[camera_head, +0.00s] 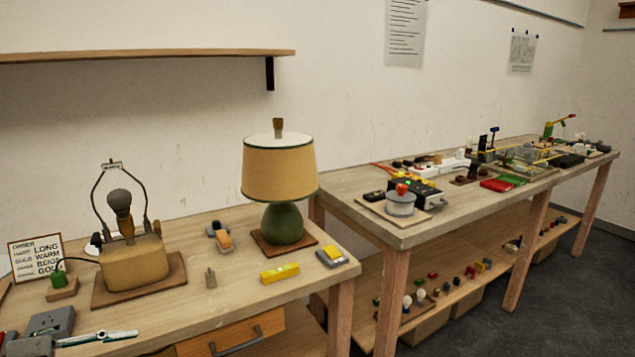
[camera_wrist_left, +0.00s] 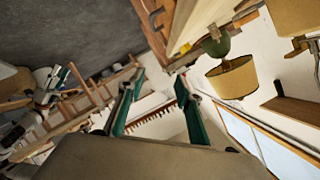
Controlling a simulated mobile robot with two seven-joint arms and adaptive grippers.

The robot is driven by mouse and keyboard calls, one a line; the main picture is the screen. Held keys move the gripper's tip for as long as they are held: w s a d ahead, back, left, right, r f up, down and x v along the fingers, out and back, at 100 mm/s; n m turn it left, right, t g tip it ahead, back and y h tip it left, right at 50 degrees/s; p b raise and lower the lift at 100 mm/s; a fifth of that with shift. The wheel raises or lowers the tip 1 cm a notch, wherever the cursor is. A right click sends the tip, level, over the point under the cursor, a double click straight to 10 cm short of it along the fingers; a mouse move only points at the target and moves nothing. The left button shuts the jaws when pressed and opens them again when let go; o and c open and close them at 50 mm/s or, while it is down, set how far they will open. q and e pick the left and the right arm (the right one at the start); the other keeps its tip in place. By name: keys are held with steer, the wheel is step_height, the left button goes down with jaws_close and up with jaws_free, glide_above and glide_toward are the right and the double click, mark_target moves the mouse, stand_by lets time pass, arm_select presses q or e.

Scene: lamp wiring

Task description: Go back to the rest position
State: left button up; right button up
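My left gripper (camera_wrist_left: 158,108) shows in the left wrist view. Its two teal-padded fingers stand wide apart with nothing between them. A lamp with a green base and tan shade (camera_head: 280,170) stands upright on the near bench. A second lamp (camera_head: 132,263) has a bare bulb and open wire frame, without a shade.
The near bench (camera_head: 190,297) also holds an order sign (camera_head: 36,257), a yellow block (camera_head: 279,273) and a grey box (camera_head: 50,322). A long bench (camera_head: 425,232) with many small parts stands at right. A wall shelf (camera_head: 150,54) hangs above. Dark floor (camera_head: 560,290) is open at right.

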arm_select(q)
steer(key=s+d+f+n+t+y+p, duration=0.1)
steer(key=s+f+n+t+y+p, duration=0.15)
steer(key=s+f+n, duration=0.35)
steer(key=s+f+n+t+y+p, duration=0.1)
steer(key=f+n+t+y, duration=0.2)
steer(key=f, duration=0.6)
steer(key=s+d+f+n+g+y+p, duration=0.1)
steer(key=s+d+f+n+g, duration=0.1)
steer(key=s+d+f, duration=0.3)
steer(key=s+d+f+n+g+y, duration=0.1)
steer(key=s+d+f, duration=0.4)
steer(key=d, duration=0.6)
steer(key=shift+s+d+n+g+p, duration=0.25)
steer(key=shift+s+n+g+p, duration=0.15)
steer(key=shift+n+g, duration=0.5)
arm_select(e)
steer(key=shift+s+r+g, duration=0.3)
steer(key=shift+s+r, duration=0.45)
steer(key=shift+s, duration=0.15)
arm_select(q)
steer(key=shift+y, duration=0.25)
arm_select(e)
steer(key=shift+w+r, duration=0.2)
steer(key=shift+r, duration=0.15)
steer(key=shift+s+f, duration=0.1)
steer(key=shift+f, duration=0.15)
steer(key=shift+r, duration=0.2)
